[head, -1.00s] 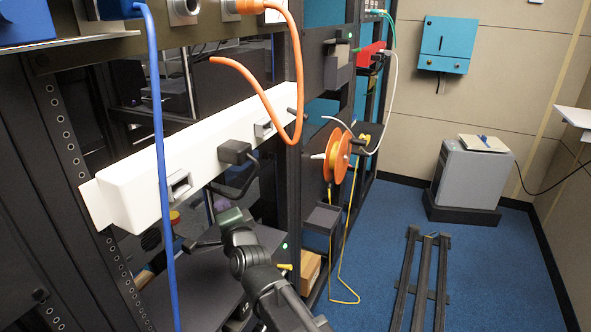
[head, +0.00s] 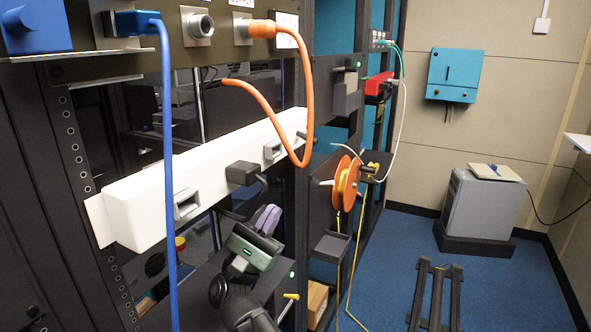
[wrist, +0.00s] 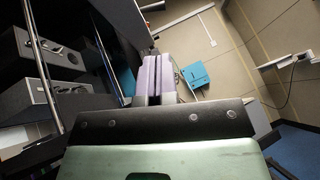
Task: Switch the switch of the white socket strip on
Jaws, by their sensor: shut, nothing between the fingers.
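The white socket strip (head: 143,209) runs along the rack front in the head view. Two grey-framed recesses show on its face, a near one (head: 187,203) and a far one (head: 273,151). I cannot tell which one is the switch or how it is set. A black plug (head: 243,173) with a dark cord sits between them. My gripper (head: 271,211) is below and in front of the strip, its lavender fingers pointing up. In the wrist view the fingers (wrist: 160,62) are together and empty. The strip is not clearly visible there.
A blue cable (head: 169,200) hangs across the strip's near end. An orange cable (head: 309,100) loops by its far end. An orange reel (head: 345,183) and a small dark tray (head: 330,245) are to the right. Floor rails (head: 437,290) lie farther right.

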